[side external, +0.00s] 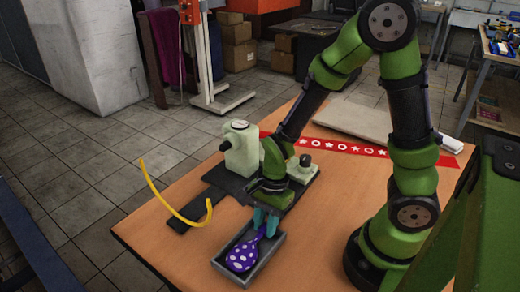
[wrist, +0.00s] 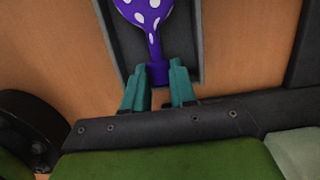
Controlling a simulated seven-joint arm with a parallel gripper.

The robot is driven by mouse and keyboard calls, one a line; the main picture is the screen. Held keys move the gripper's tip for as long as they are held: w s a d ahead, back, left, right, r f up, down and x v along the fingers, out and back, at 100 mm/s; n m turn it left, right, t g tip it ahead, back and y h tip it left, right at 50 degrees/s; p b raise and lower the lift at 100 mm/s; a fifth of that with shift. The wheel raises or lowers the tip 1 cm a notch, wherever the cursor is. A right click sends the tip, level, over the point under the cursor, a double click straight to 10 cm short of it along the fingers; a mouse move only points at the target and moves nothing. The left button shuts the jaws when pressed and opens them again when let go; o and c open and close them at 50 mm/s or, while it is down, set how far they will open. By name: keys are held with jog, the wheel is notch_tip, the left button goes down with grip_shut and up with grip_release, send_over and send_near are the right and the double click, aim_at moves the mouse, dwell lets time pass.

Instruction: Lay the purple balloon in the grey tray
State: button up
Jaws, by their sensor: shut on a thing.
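The purple balloon (side external: 242,255) with white dots lies flat within the grey tray (side external: 276,250), its round end toward the front of the tray in the side view. In the wrist view, the balloon (wrist: 150,14) narrows to a neck and a wider mouth end. My gripper (side external: 266,221) is low at the tray's back end, with its teal fingers shut on the balloon's mouth end. In the wrist view, the gripper (wrist: 158,80) has one finger on each side of that end. The tray (wrist: 118,30) shows on both sides of the balloon. Whether the balloon touches the tray floor is unclear.
A pale green machine (side external: 241,150) on a dark base stands behind the tray. A yellow curved strip (side external: 160,197) is left of the tray. A red strip with white shapes (side external: 350,148) lies behind my arm. The wooden table (side external: 310,262) is bare right of the tray.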

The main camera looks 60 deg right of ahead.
jog(key=o, duration=1)
jog(key=s+d+r+n+t, duration=0.1)
jog(key=r+n+t, duration=0.1)
jog(key=r+n, duration=0.2)
jog(key=s+d+r+n+t, duration=0.1)
jog(key=r+n, duration=0.4)
jog(key=r, duration=0.6)
jog(key=s+d+r+n+t, duration=0.1)
jog(key=r+n+t, duration=0.3)
jog(key=r, duration=0.4)
jog(key=shift+d+n, duration=0.45)
jog(key=shift+n, duration=0.05)
